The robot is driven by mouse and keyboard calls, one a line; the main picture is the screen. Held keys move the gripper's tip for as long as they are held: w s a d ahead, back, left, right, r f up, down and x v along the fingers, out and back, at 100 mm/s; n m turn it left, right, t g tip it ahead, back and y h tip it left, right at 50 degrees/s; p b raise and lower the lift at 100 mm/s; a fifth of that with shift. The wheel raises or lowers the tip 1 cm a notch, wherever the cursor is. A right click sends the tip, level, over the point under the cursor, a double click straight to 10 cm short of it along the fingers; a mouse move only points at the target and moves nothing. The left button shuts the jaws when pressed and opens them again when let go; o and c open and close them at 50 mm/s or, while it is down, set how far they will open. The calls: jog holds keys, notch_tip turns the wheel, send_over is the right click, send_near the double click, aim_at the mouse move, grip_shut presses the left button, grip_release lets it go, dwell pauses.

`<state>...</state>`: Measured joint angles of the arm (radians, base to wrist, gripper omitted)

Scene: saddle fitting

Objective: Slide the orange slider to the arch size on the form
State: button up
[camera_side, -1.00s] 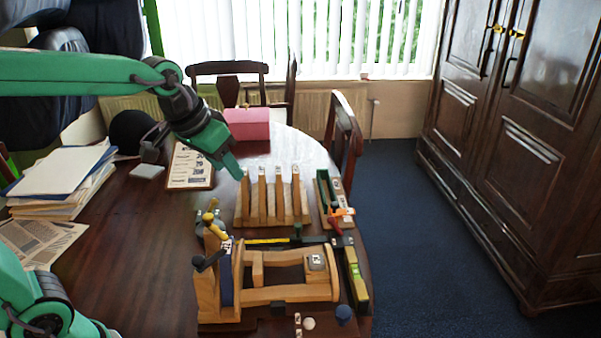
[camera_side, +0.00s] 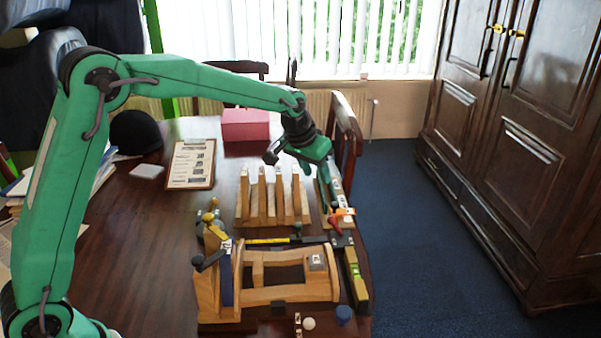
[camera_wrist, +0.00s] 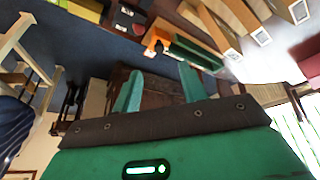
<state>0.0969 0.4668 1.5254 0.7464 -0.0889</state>
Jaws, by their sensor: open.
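The orange slider (camera_side: 344,211) sits at the near end of a narrow gauge with a green channel (camera_side: 324,190), at the table's right edge. In the wrist view the orange slider (camera_wrist: 157,40) and green channel (camera_wrist: 195,52) show beyond my fingers. My gripper (camera_side: 317,174) is open and empty above the far end of the gauge, apart from the slider. A clipboard with a printed form (camera_side: 191,165) lies at the back left; its writing is too small to read.
A wooden rack with several upright slats (camera_side: 272,200) stands left of the gauge. A wooden saddle frame (camera_side: 275,294) with clamps and a spirit level (camera_side: 357,287) are in front. A pink box (camera_side: 245,125) is behind. The table's left middle is clear.

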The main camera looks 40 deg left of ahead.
send_near(335, 204)
jog(key=shift+w+f, duration=0.2)
jog(key=shift+x, duration=3.9)
grip_shut()
